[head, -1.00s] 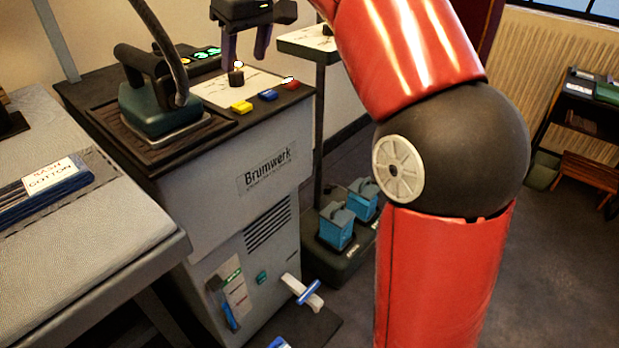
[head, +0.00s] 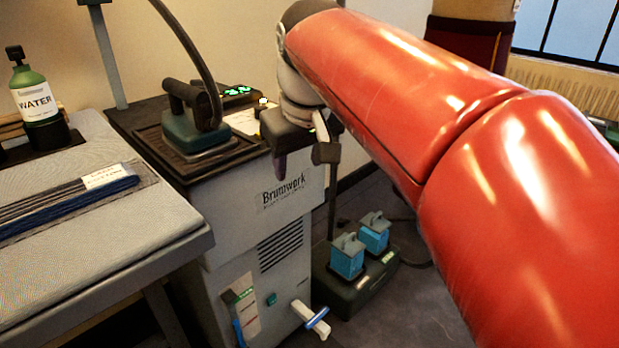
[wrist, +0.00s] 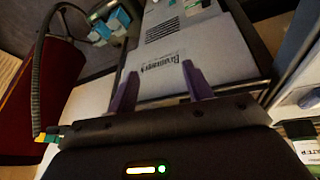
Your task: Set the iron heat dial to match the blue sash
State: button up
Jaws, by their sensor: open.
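The blue sash (head: 70,207) lies flat on the padded board at the left, with a white label (head: 108,176) whose print is too blurred to read. The dark teal iron (head: 196,132) stands on its rest on top of the Brumwerk unit (head: 255,215). On the pale panel (head: 243,121) right of the iron, a small lit tip (head: 263,101) shows; I cannot make out a dial setting. My gripper (head: 304,160) is open and empty at the unit's front right top edge, hiding part of the panel. In the wrist view its purple fingers (wrist: 160,90) straddle the Brumwerk lettering.
A green water bottle (head: 35,105) stands at the board's far left. A cable rises from the iron. Green displays (head: 237,90) glow behind the panel. Two blue boxes (head: 347,256) sit on a dark base beside the unit. A blue-and-white lever (head: 311,319) sticks out low in front.

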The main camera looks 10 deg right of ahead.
jog(key=shift+s+d+f+m, duration=0.15)
jog(key=shift+s+d+f, duration=0.2)
jog(key=shift+s+f, duration=0.25)
jog(key=shift+s+d+f+m, duration=0.15)
jog(key=shift+s+d+f, duration=0.2)
jog(key=shift+s, duration=0.3)
jog(key=s+d+f+m+t, duration=0.1)
jog(key=s+d+f+m, duration=0.2)
jog(key=s+f, duration=1)
notch_tip(320, 180, down, 2)
jog(key=d, duration=0.2)
jog(key=shift+s+d, duration=0.25)
jog(key=shift+d, duration=0.1)
